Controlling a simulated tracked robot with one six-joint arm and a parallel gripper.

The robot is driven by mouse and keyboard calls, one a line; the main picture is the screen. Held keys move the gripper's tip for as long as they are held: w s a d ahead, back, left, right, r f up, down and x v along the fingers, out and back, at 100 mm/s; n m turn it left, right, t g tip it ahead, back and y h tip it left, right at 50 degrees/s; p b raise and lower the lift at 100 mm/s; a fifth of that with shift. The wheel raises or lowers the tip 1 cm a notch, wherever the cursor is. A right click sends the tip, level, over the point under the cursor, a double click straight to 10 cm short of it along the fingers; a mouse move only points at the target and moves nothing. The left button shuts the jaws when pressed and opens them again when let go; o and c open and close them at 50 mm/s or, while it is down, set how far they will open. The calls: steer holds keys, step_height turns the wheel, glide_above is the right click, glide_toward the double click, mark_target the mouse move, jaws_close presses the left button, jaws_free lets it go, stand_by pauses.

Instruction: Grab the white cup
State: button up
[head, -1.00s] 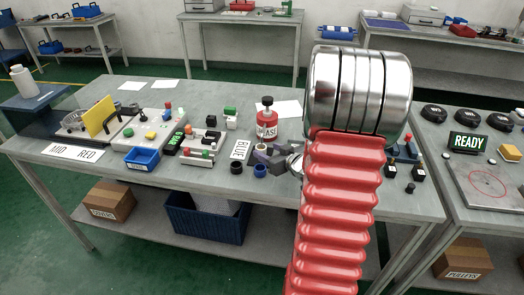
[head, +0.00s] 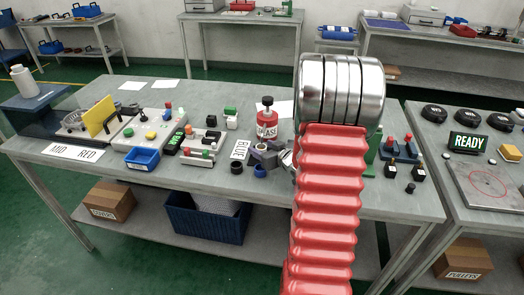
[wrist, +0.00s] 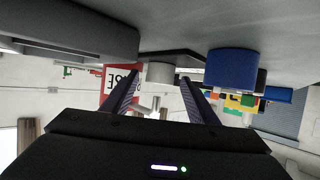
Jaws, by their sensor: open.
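The white cup (wrist: 160,72) shows in the upside-down wrist view between the tips of my gripper (wrist: 160,80). The fingers are apart, one on each side of it, and I see no clear contact. In the head view a small pale top, likely this cup (head: 262,147), shows at the grey jaws of my gripper (head: 265,157). My red arm hides part of the bench beside it.
A blue cup (head: 260,171) stands close in front of the jaws, with a black cup (head: 236,167) to its left. The red grease bottle (head: 267,125) stands just behind. A BLUE sign (head: 240,150) lies to the left. Red-handled switches (head: 400,150) are right of my arm.

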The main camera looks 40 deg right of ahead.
stand_by(0.4)
steer(key=c, duration=1.2)
steer(key=shift+r, duration=0.1)
steer(key=shift+r, duration=0.4)
steer(key=shift+s+r, duration=0.15)
steer(key=shift+s, duration=0.05)
steer(key=s, duration=0.3)
steer(key=shift+s+a+r, duration=0.25)
steer(key=shift+s+a, duration=0.1)
step_height(320, 180, up, 13)
steer(key=shift+w+r, duration=0.1)
steer(key=shift+r, duration=0.05)
